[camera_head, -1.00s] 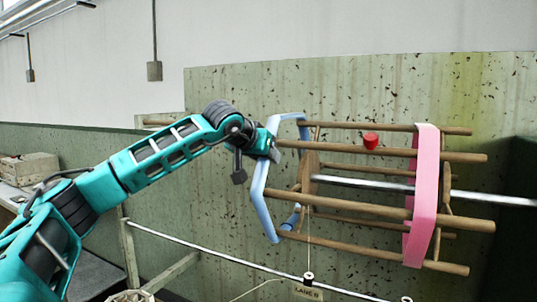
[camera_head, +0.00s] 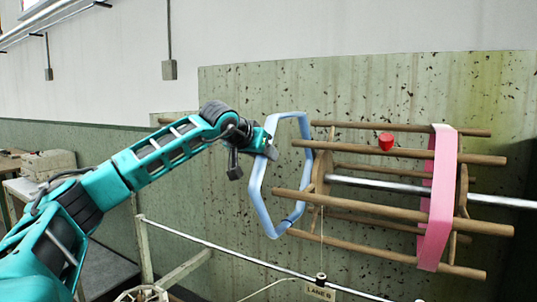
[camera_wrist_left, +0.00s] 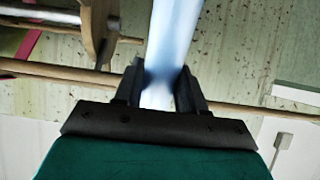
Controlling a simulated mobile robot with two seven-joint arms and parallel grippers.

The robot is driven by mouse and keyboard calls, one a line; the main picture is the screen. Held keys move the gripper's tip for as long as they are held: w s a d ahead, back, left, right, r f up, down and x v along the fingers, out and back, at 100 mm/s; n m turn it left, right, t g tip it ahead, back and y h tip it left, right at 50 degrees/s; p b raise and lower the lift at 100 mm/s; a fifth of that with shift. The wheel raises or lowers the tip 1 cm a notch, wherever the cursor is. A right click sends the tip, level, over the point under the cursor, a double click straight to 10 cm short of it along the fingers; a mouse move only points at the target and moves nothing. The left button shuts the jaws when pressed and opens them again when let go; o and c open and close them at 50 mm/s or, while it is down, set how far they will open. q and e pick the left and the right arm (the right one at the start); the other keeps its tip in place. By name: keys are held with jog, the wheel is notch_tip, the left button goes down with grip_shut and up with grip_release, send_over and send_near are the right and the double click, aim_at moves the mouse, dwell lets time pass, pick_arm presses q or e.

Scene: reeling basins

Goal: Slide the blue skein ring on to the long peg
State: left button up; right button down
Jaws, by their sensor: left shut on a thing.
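The blue skein ring (camera_head: 256,203) is a pale blue six-sided loop at the left end of a wooden reel in the head view. My left gripper (camera_head: 266,148) is shut on the ring's upper left side. In the left wrist view the blue band (camera_wrist_left: 172,40) runs between the fingers (camera_wrist_left: 160,88). The reel has several long wooden pegs. The front one (camera_head: 390,212) reaches farthest left in the picture, and its tip overlaps the ring's opening. I cannot tell which peg is the long one, or whether any tip is inside the ring. My right gripper is out of view.
A pink ring (camera_head: 440,200) hangs around the reel's right part. A red piece (camera_head: 387,142) shows by an upper peg. A metal shaft (camera_head: 400,186) runs through the reel.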

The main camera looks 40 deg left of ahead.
pick_arm(q)
jog(key=shift+s+a, duration=0.2)
jog(key=shift+a, duration=0.6)
jog(key=shift+s+a, duration=0.2)
jog(key=shift+a, duration=0.6)
jog(key=shift+s+a, duration=0.2)
jog(key=shift+a, duration=0.6)
